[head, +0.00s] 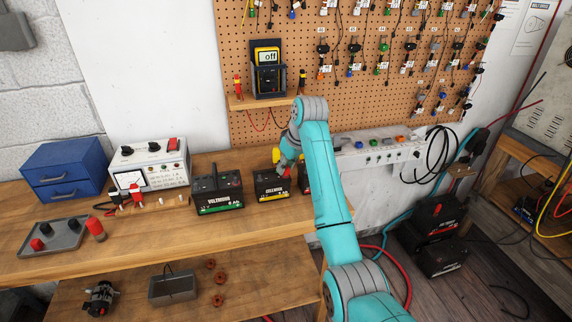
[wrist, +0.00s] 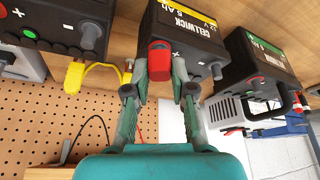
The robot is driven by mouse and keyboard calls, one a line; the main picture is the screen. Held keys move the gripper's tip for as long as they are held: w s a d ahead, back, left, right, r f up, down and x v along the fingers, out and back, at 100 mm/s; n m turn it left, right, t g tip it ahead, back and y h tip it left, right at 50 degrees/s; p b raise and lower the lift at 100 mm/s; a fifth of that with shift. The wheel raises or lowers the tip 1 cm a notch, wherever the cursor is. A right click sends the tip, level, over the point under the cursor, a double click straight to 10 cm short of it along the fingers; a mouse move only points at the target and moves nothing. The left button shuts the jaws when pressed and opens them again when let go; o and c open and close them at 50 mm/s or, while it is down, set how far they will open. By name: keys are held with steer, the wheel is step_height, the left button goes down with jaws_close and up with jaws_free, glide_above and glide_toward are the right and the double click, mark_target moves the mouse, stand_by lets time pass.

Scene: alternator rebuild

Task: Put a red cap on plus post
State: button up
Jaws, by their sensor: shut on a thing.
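The yellow-labelled Cellwick battery (head: 270,186) stands on the bench between two others. It also shows, inverted, in the wrist view (wrist: 190,22). My gripper (wrist: 160,78) is shut on a red cap (wrist: 160,60) at this battery's terminal side. A plus-like mark shows beside the cap. The post under the cap is hidden, and I cannot tell whether the cap touches or sits on it. Another post (wrist: 216,70) on the same battery is bare and grey. In the head view my gripper (head: 289,165) is over the battery's back right, partly hidden by my arm.
A green-labelled Voltmora battery (head: 217,194) stands to the left. A third battery (head: 304,178) is mostly behind my arm. A yellow clamp-like thing (wrist: 95,73) is close by. A grey tray (head: 62,246) holds red and black caps; a charger (head: 150,164) stands behind.

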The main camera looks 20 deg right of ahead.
steer(key=shift+f, duration=0.5)
stand_by(0.3)
steer(key=o, duration=0.8)
steer(key=shift+v, duration=3.75)
